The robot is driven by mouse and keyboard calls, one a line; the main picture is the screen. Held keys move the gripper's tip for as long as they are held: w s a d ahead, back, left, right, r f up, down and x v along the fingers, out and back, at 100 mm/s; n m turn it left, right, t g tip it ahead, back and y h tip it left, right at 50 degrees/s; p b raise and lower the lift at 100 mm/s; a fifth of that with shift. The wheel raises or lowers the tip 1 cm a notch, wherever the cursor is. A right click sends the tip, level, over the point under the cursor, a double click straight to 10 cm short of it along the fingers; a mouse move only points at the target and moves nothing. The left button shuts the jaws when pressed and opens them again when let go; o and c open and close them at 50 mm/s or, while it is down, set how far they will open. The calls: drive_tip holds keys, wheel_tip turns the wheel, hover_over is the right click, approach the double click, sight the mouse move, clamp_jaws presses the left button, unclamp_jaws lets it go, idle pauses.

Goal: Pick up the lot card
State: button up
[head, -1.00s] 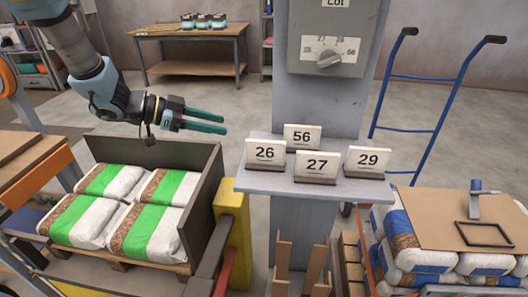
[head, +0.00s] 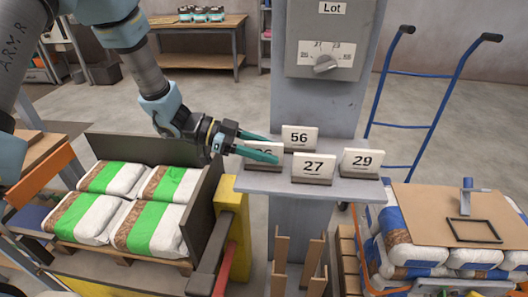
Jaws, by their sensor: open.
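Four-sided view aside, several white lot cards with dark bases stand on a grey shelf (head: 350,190). Card 26 (head: 264,149) is at the left, mostly hidden by my gripper. Card 56 (head: 299,138) is behind, card 27 (head: 313,168) in front at the middle, and card 29 (head: 361,162) at the right. My gripper (head: 277,148) is open and comes in from the left. One teal finger passes above or behind card 26 and the other passes in front of its face. I cannot tell whether either finger touches it.
A grey lot box (head: 325,35) with a dial knob (head: 325,64) is on the post above the shelf; its setting is hard to read. Bags with green bands (head: 155,225) lie in a bin at left. A blue hand truck (head: 405,125) stands at right.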

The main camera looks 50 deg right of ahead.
drive_tip(key=shift+x, duration=1.15)
clamp_jaws()
